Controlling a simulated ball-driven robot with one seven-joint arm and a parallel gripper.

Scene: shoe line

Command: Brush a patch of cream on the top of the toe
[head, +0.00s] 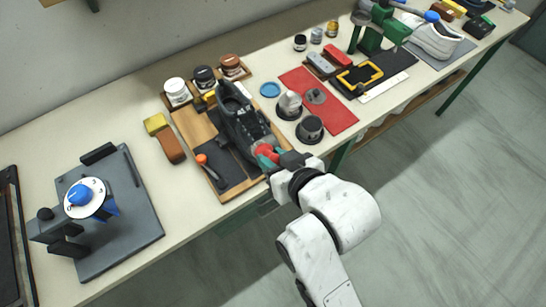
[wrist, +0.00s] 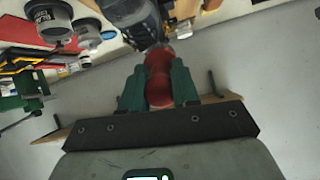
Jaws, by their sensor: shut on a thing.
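A black shoe (head: 242,120) sits on a wooden board (head: 190,122), its high end at the back left and its low end towards my gripper. It also shows at the top of the wrist view (wrist: 132,14). My gripper (head: 270,157) is shut on a red-handled tool, likely a brush (wrist: 158,72), between its green fingers. The tool's front end is close to the shoe's near end; I cannot tell whether they touch, and its tip is hidden. Jars with white (head: 174,86), black (head: 204,74) and brown (head: 230,62) lids stand behind the shoe.
An orange-handled tool (head: 203,160) lies on a dark pad left of the shoe. A yellow-and-brown brush (head: 165,138) lies further left. Round tins (head: 310,129) and a red mat (head: 330,108) are to the right. A grey fixture (head: 120,220) stands far left.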

